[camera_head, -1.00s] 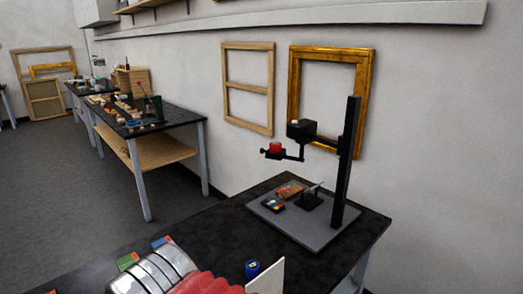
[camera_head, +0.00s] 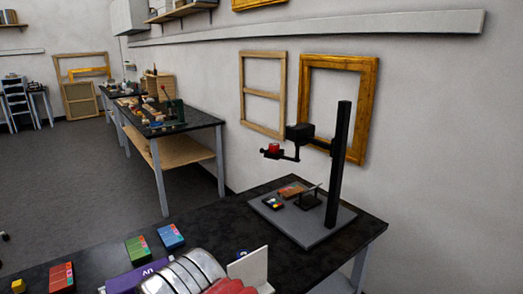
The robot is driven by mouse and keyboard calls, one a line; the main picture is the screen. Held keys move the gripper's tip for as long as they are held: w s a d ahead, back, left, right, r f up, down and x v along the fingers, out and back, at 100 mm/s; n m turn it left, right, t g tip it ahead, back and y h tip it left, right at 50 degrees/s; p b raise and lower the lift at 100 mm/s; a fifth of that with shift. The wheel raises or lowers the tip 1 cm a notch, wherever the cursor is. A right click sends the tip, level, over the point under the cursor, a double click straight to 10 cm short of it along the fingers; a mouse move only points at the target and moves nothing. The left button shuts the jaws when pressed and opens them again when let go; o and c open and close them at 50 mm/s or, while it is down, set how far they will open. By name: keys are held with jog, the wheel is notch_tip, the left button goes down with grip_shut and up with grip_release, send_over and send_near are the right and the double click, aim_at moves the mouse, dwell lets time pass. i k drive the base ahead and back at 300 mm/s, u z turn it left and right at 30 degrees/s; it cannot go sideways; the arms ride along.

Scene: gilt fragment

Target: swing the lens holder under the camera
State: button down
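A black copy stand has an upright post (camera_head: 338,165) on a grey base plate (camera_head: 312,232) on the dark bench. A black box-shaped camera (camera_head: 299,131) juts left from the post. Below it, the lens holder (camera_head: 291,157) is a thin black arm with a red round piece (camera_head: 273,148) at its outer end. That red piece sits to the left of the camera, not beneath it. A small black support with a tilted plate (camera_head: 310,196) stands on the base.
A colour chart (camera_head: 272,203) and brown piece (camera_head: 291,190) lie on the base. A white card (camera_head: 251,268), silver-and-red ribbed shapes (camera_head: 192,272) of unclear identity, and green (camera_head: 137,248) and blue (camera_head: 171,236) boxes are nearer. Frames hang on the wall behind.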

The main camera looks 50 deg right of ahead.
aim_at(268, 155)
jog(key=u, duration=1.2)
jog(key=k, duration=1)
jog(key=z, duration=1.3)
jog(key=i, duration=0.15)
jog(key=z, duration=0.15)
